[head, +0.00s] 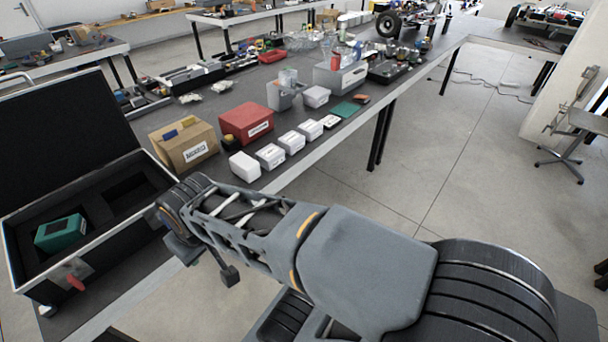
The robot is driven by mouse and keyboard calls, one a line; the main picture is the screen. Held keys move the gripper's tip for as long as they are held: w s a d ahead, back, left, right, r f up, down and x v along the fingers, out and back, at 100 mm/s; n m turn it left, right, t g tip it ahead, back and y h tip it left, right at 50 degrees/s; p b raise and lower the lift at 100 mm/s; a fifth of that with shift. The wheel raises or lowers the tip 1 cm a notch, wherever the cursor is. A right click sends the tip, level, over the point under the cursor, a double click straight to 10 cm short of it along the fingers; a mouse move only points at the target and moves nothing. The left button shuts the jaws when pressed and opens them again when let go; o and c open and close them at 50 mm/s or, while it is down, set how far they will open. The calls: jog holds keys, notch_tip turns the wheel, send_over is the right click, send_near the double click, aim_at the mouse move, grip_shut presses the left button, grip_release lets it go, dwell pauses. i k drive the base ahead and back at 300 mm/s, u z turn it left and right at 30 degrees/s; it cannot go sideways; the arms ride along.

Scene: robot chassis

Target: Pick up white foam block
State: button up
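A plain white block (244,166) sits on the dark table top near its front edge. It is the nearest in a row of small white boxes and shows no label, so it looks like the white foam block. My arm reaches in from the lower right, and its wrist is in front of the table edge, left of and nearer than the block. My gripper (184,250) is below the wrist, apart from the block. Its fingers are too hidden to show whether they are open or shut.
Labelled white boxes (270,156) run behind the block. A red box (246,122) and a cardboard box (184,144) stand behind and left. An open black case (110,262) with a teal object (61,234) is at the left.

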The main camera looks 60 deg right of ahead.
aim_at(244, 166)
jog(key=z, duration=0.75)
jog(key=i, duration=0.7)
jog(key=z, duration=0.6)
jog(key=k, duration=0.7)
jog(key=u, duration=0.35)
jog(key=i, duration=0.5)
